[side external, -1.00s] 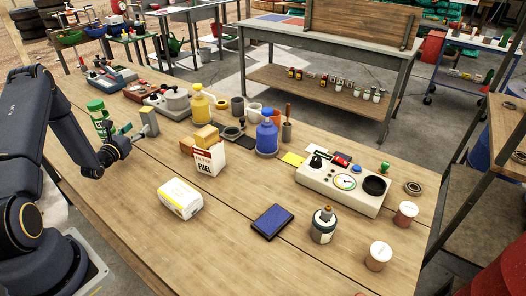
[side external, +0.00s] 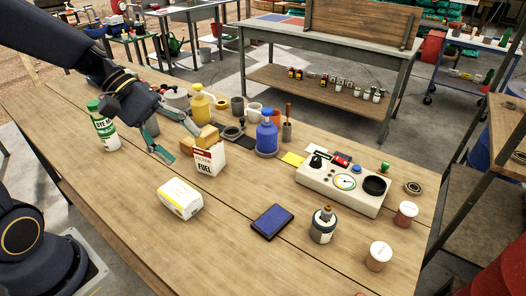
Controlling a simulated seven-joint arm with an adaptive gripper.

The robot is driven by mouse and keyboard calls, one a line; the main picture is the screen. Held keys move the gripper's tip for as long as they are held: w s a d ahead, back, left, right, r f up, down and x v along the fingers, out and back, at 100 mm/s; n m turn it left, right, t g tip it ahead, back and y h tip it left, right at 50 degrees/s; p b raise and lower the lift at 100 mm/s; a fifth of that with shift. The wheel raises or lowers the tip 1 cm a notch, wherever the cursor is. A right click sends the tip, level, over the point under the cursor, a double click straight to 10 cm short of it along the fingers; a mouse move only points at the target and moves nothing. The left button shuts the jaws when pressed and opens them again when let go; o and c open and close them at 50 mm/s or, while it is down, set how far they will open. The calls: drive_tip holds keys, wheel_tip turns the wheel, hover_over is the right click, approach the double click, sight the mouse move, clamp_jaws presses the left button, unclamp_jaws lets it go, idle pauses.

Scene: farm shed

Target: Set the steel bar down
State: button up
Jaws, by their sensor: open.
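My gripper (side external: 174,141) is open over the left part of the wooden table (side external: 120,205), its teal fingers spread and pointing down and right. One finger is left of the white-and-red fuel filter box (side external: 209,160); the other reaches close behind that box in the picture. A small grey piece (side external: 152,126) shows beside the near finger, mostly covered by my gripper. I cannot tell whether it is the steel bar. No other steel bar is clearly visible.
A green-capped bottle (side external: 103,127) stands left of my gripper. A white-and-yellow pack (side external: 180,199) lies in front. The table's left front is clear.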

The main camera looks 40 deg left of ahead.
drive_tip(key=s+a+r+m+t+y, duration=0.2)
drive_tip(key=s+a+m+y, duration=0.3)
drive_tip(key=s+m+y, duration=0.3)
drive_tip(key=shift+s+r+m+t+y, duration=0.4)
drive_tip(key=shift+r+m, duration=0.4)
drive_tip(key=shift+m, duration=0.3)
drive_tip(key=shift+a, duration=0.1)
